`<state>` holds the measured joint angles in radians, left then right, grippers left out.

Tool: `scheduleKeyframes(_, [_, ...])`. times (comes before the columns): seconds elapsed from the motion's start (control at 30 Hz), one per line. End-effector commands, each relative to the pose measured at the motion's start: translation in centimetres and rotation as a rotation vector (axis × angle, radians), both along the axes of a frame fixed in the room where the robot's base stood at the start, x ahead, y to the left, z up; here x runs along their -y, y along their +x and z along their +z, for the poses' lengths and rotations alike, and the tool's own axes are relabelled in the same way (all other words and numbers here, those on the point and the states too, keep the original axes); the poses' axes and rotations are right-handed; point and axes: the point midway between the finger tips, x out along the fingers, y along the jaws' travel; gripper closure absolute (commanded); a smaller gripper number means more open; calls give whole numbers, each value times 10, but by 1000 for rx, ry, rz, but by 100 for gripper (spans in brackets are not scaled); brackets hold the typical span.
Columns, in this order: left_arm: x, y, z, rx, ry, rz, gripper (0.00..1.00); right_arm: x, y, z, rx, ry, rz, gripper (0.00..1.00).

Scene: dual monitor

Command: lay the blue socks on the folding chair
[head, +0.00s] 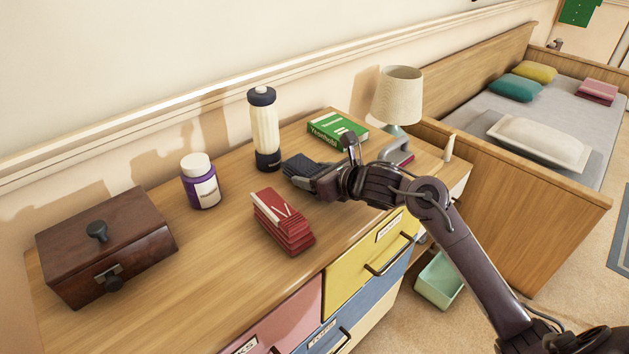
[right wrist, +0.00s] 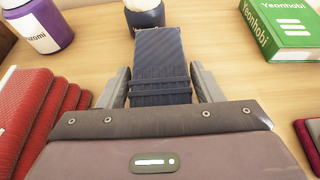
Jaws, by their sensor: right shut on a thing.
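The blue socks (head: 304,167), a dark navy folded bundle, are on the wooden dresser top in front of the white bottle. In the right wrist view the socks (right wrist: 160,68) lie between the two fingers of my right gripper (right wrist: 162,85), which is shut on them. In the head view my right gripper (head: 322,180) reaches in from the right, low over the dresser top, and covers part of the socks. I cannot tell whether the socks touch the wood. My left gripper is not in view. No folding chair shows.
The white bottle (head: 263,130) stands just behind. A green book (head: 337,127), a lamp (head: 398,95), a purple jar (head: 200,182) and a wooden box (head: 105,245) share the dresser. A bed (head: 500,110) stands right.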

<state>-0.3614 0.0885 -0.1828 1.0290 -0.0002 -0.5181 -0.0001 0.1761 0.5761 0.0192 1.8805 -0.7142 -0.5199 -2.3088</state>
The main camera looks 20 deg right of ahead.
Motion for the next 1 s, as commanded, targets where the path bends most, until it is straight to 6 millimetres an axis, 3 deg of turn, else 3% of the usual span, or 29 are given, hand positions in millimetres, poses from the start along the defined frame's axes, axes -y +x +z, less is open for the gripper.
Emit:
scheduleKeyframes(0.13, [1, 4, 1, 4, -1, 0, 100, 0, 0, -16, 0, 1, -2, 66])
scheduleKeyframes(0.6, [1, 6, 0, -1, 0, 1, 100, 0, 0, -19, 1, -1, -1, 66])
scheduleKeyframes(0.63, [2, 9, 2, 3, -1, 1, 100, 0, 0, -19, 1, -1, -1, 39])
scheduleKeyframes(0.7, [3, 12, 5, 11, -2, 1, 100, 0, 0, -19, 1, -1, -1, 30])
scheduleKeyframes(0.8, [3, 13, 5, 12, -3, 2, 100, 0, 0, -19, 1, 0, -1, 19])
scheduleKeyframes(1.0, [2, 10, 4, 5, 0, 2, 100, 0, 0, -19, 1, 0, -1, 19])
